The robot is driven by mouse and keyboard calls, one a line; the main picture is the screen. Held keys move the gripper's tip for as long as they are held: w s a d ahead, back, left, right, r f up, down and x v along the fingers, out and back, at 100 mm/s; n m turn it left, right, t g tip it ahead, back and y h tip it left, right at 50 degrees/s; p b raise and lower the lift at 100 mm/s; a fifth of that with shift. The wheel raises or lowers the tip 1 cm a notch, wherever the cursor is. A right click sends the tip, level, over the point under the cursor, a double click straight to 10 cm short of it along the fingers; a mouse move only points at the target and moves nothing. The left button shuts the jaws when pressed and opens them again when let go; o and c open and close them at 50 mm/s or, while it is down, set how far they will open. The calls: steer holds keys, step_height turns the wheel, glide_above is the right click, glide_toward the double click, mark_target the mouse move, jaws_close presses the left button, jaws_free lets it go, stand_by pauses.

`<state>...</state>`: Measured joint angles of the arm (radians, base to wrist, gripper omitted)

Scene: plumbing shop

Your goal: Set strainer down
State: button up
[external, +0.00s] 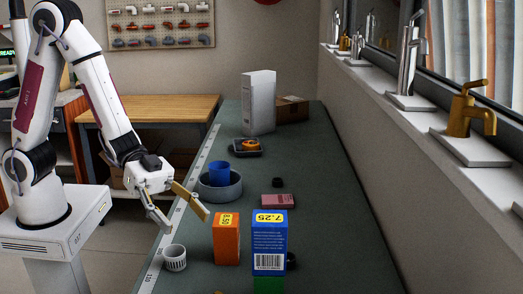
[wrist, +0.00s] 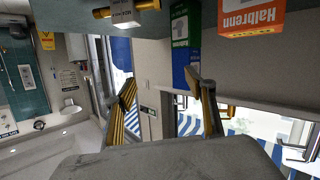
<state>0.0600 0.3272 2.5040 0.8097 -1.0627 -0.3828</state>
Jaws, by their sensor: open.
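A small white ribbed cup, which looks like the strainer (external: 175,258), stands upright near the left edge of the green bench top (external: 330,235), at the front. My gripper (external: 188,223) is open above and slightly right of it, with its fingers spread and angled down. Nothing shows between the fingers. The wrist view shows my gripper (wrist: 162,80) with both fingers apart and empty. I cannot make out the white cup in that view.
An orange box (external: 226,240) and a blue box (external: 270,232) stand right of my gripper. A grey bowl (external: 234,190) with a blue cup (external: 219,172) is behind it. A pink box (external: 277,201) lies farther right. The bench's right strip looks clear.

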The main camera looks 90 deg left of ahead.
steer(key=s+a+f+m+g+y, duration=0.1)
steer(key=s+a+f+m+g, duration=0.35)
steer(key=s+a, duration=0.45)
glide_toward(178, 263)
steer(key=shift+s+a+f+n, duration=0.25)
steer(key=shift+s, duration=0.2)
stand_by(0.3)
steer(key=shift+x, duration=1.25)
steer(key=shift+w+d, duration=0.1)
steer(key=shift+w+x, duration=0.15)
steer(key=shift+x, duration=1.1)
steer(key=shift+w+x, duration=0.15)
steer(key=shift+x, duration=1.15)
steer(key=shift+r, duration=0.15)
